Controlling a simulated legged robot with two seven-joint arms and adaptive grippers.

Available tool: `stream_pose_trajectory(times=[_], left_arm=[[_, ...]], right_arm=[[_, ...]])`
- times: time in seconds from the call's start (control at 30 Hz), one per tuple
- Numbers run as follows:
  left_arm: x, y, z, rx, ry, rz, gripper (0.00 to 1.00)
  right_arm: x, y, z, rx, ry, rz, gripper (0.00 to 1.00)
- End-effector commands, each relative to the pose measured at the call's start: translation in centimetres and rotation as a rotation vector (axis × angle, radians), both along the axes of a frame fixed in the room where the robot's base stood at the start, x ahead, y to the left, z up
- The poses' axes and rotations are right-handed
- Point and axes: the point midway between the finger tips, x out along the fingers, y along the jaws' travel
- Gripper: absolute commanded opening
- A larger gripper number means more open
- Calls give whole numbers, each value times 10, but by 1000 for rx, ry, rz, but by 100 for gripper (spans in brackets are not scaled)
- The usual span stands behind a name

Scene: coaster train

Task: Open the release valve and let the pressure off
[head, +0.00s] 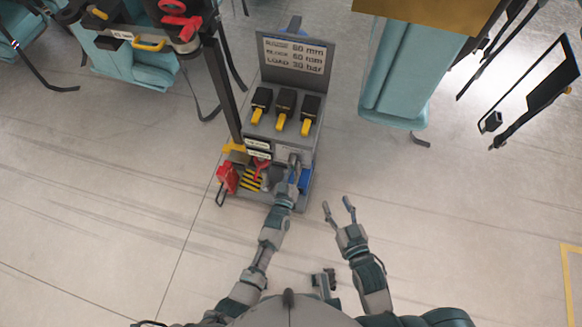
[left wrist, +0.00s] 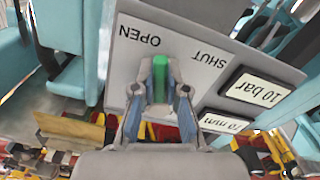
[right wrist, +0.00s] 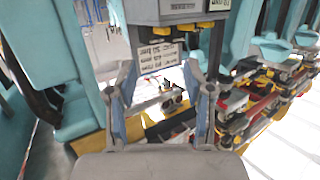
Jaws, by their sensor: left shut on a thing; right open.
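The release valve's green lever (left wrist: 160,75) is between my left fingers in the left wrist view. It stands on a grey plate (left wrist: 185,45) marked OPEN and SHUT, which appears upside down. Readouts on the unit show 10 bar (left wrist: 258,90) and 70 mm (left wrist: 226,122). In the head view my left gripper (head: 294,165) is shut at the front of the grey control stand (head: 272,133), and the lever is too small to make out there. My right gripper (head: 338,203) is open and empty, to the right of the stand and apart from it.
A sign (head: 294,54) on the stand reads 80 mm, block 60 mm, load 30 bar. Several yellow-tipped black switches (head: 284,104) sit below it. A red item (head: 228,178) is at the stand's lower left. Teal seats (head: 402,75) stand behind to the right. Floor nearby is clear.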

Motion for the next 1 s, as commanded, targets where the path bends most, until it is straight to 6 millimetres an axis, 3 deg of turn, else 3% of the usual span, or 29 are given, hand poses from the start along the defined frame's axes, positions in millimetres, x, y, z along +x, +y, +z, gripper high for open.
stream_pose_trajectory(times=[0.03,0.5,1.0], left_arm=[[-3,-2,-6,-37,29,-3,0],[-7,-12,-1,-371,138,-1,0],[-8,-15,1,-477,173,-1,0]], right_arm=[[0,0,-1,-2,7,-1,52],[-4,-3,-10,-18,64,-3,52],[-6,-4,-13,-21,80,-3,52]])
